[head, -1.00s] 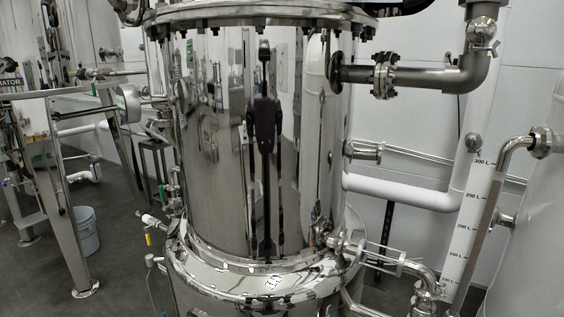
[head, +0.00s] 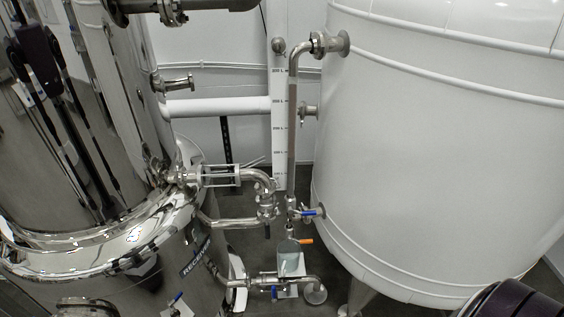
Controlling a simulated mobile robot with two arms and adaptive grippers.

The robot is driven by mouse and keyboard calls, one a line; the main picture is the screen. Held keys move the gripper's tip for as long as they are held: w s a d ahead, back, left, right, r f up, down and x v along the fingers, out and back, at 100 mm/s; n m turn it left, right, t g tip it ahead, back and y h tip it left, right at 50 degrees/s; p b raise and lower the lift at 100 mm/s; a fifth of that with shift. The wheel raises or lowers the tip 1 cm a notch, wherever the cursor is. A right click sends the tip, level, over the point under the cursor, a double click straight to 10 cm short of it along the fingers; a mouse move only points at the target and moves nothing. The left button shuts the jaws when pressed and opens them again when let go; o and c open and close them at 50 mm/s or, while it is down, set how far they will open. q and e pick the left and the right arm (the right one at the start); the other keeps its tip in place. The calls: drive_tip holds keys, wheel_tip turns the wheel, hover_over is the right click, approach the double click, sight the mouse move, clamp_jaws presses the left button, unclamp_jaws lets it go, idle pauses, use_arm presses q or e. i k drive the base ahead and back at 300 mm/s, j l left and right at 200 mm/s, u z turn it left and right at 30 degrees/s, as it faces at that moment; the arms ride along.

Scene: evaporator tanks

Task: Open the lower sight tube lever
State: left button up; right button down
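The sight tube (head: 292,135) stands upright beside the white tank, along a white litre scale (head: 280,150). At its lower end is a small valve with a blue lever (head: 310,212), which points sideways toward the tank. Just below it is an orange lever (head: 305,241), also pointing sideways. Which of the two is the lower sight tube lever I cannot tell for sure. Neither of my grippers is in view. A dark rounded part at the bottom right corner seems to be my own arm. Nothing touches the levers.
A large white tank (head: 430,130) fills the right. A polished steel vessel (head: 60,180) stands at the left, with pipes (head: 235,222) reaching toward the sight tube. Another blue-handled valve (head: 274,292) sits low on a pipe. Floor shows between the vessels.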

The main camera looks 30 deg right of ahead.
sight(290, 239)
drive_tip(key=z, duration=1.15)
